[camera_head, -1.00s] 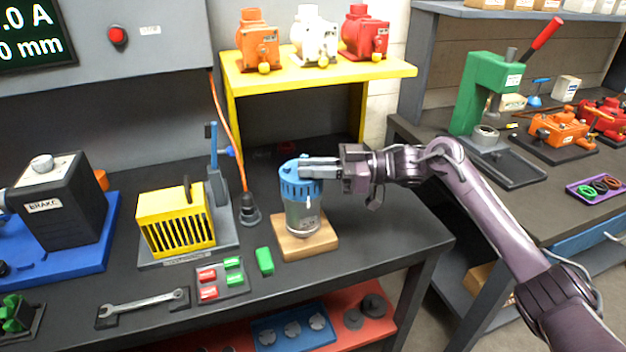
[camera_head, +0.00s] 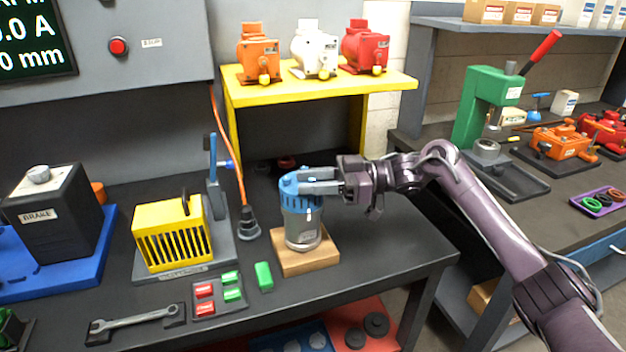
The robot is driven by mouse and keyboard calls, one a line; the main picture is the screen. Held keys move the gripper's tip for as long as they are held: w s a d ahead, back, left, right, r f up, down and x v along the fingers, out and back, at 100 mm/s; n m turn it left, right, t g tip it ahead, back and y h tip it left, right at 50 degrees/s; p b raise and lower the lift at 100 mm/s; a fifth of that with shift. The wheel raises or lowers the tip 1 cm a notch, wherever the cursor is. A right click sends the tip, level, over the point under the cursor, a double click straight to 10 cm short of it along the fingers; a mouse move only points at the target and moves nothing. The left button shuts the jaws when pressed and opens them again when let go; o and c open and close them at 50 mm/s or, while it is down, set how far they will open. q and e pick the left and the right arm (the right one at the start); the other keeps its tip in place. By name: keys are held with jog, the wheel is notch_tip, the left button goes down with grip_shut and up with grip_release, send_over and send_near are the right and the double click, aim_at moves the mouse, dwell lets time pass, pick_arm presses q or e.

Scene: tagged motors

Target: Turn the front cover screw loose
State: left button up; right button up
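A motor with a blue cover on top (camera_head: 290,187) and a grey metal body (camera_head: 302,230) stands upright on a wooden block (camera_head: 288,262) on the dark bench. My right gripper (camera_head: 312,182) reaches in from the right at the height of the blue cover, its fingers against or just in front of it. I cannot tell whether the fingers hold anything. The cover screw is too small to make out or is hidden by the fingers. My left gripper is not in view.
A yellow slotted box (camera_head: 172,238) with a blue lever, red and green buttons (camera_head: 218,292), a green block (camera_head: 264,276) and a wrench (camera_head: 135,320) lie left of the motor. A yellow shelf (camera_head: 320,88) with three motors stands behind. An orange cable hangs beside it.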

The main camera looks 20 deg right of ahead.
jog(key=shift+d+r, duration=0.1)
jog(key=s+d+b, duration=0.1)
jog(key=d+b, duration=0.1)
jog(key=d, duration=0.5)
jog(key=shift+s+d, duration=0.25)
jog(key=shift+d, duration=0.05)
dwell(0.3)
